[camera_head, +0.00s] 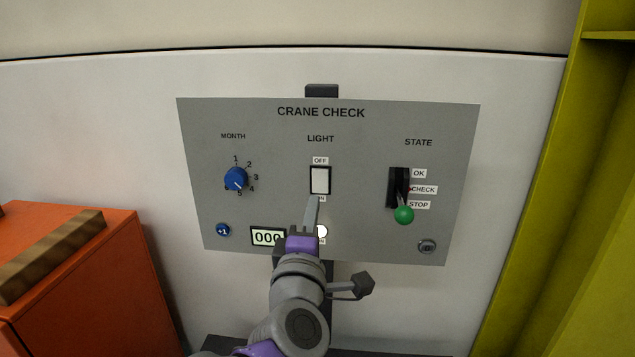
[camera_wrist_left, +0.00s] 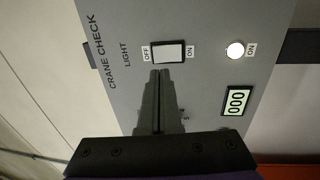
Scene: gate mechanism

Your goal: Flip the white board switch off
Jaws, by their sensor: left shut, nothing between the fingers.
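The white switch (camera_head: 320,180) sits in a black frame under the word LIGHT on the grey CRANE CHECK board (camera_head: 370,130). An OFF label is above it and an ON label below it. The switch also shows in the left wrist view (camera_wrist_left: 168,53), turned sideways. My left gripper (camera_head: 314,200) is shut and empty. Its fingertips (camera_wrist_left: 161,72) are just below the switch in the head view, partly covering the ON label. I cannot tell whether they touch the board. A lit white lamp (camera_wrist_left: 235,50) marked ON is partly hidden by the gripper in the head view. My right gripper is not in view.
The board also holds a blue MONTH knob (camera_head: 235,179), a STATE lever with a green ball (camera_head: 404,215), a 000 display (camera_head: 267,237) and a blue button (camera_head: 223,230). An orange box (camera_head: 100,260) stands at left. A yellow-green frame (camera_head: 560,200) rises at right.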

